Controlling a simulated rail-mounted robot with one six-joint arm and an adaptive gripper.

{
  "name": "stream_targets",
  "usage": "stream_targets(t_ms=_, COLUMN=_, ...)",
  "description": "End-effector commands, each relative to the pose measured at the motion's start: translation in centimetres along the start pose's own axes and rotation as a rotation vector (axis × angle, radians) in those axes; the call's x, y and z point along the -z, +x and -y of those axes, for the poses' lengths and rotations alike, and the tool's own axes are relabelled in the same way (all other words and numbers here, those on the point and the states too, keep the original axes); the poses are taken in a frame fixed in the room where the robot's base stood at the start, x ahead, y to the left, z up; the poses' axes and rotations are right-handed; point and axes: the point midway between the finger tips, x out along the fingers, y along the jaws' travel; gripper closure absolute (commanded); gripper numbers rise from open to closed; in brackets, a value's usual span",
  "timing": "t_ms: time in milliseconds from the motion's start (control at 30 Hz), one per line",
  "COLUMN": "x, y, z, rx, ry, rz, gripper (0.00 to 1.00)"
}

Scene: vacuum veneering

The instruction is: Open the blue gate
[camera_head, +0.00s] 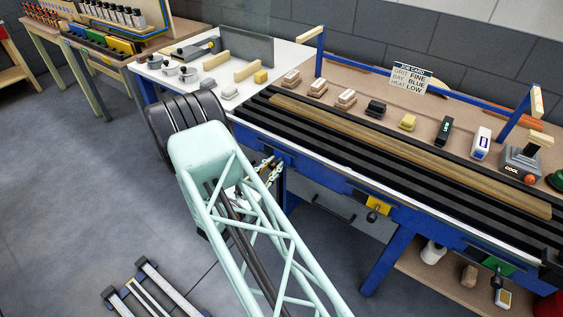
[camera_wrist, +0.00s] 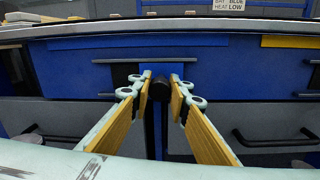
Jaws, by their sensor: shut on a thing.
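The blue gate (camera_wrist: 95,42) shows in the wrist view as a brighter blue strip on the bench front, just under the top edge. A dark round knob (camera_wrist: 160,91) sits below it, between my fingertips. My gripper (camera_wrist: 160,80) is shut on this knob, with one yellow-padded finger at each side. In the head view my gripper (camera_head: 262,172) is at the bench front, left of the yellow gate (camera_head: 378,204). My arm hides most of the blue gate there, and its knob is hidden.
A green gate (camera_head: 497,263) is farther right along the bench front. Grey drawers with dark handles (camera_wrist: 265,139) lie below. A job card (camera_head: 411,79) reads grit fine, bay blue, heat low. Sanding blocks and a long wooden strip (camera_head: 400,150) lie on the bench.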

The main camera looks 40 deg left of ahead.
Motion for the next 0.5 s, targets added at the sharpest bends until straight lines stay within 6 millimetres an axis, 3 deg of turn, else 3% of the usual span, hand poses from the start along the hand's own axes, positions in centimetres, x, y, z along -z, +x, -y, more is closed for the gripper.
stream_targets(t_ms=300, x=0.02, y=-0.17, z=-0.06, rx=-0.003, ry=0.000, rz=-0.001, gripper=1.00)
stream_targets(t_ms=333, x=0.02, y=-0.17, z=-0.06, rx=-0.003, ry=0.000, rz=-0.001, gripper=0.82)
stream_targets(t_ms=500, x=0.02, y=-0.17, z=-0.07, rx=-0.003, ry=0.000, rz=-0.001, gripper=0.69)
